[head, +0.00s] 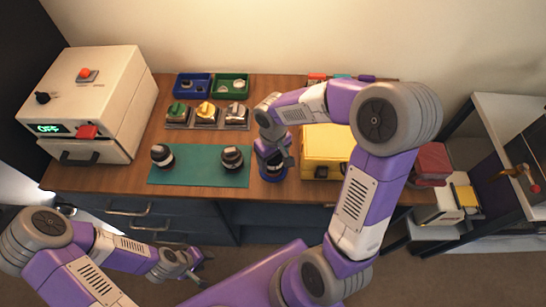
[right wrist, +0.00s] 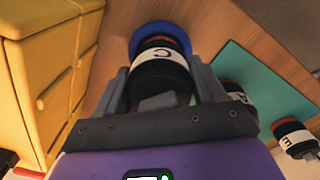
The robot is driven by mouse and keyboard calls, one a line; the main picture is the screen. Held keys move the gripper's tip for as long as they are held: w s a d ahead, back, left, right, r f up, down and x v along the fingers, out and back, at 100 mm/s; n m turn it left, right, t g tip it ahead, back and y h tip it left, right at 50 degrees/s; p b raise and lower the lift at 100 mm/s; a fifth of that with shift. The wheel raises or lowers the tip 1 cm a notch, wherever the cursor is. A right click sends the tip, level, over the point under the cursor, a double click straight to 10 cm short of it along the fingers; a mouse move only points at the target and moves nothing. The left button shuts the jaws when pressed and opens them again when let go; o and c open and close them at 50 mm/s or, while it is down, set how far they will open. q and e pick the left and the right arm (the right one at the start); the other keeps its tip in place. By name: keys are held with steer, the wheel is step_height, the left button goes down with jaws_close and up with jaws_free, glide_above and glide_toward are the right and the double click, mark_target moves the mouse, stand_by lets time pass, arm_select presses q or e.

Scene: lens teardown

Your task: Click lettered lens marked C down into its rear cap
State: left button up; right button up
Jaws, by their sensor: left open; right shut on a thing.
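The lens marked C (right wrist: 163,57) is black with a white lettered band. My right gripper (head: 275,160) is shut on it, with one finger on each side in the right wrist view (right wrist: 165,88). The lens stands over a round blue cap (right wrist: 150,28), whose rim shows around its far end. The blue cap (head: 272,178) also shows below the gripper in the head view, at the mat's right. I cannot tell whether the lens is fully seated. My left gripper (head: 192,268) is open and empty, low in front of the drawers.
Two other lenses (head: 162,155) (head: 232,157) stand on the teal mat (head: 195,172); one is marked E (right wrist: 297,138). A yellow drawer box (head: 325,148) is close right of my right gripper. Lens-cap trays, blue and green bins, and a white machine (head: 95,85) stand behind and left.

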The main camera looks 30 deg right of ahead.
steer(key=shift+f+b, duration=0.8)
steer(key=shift+f, duration=0.05)
stand_by(4.0)
steer(key=shift+r+p, duration=2.5)
steer(key=shift+r, duration=0.55)
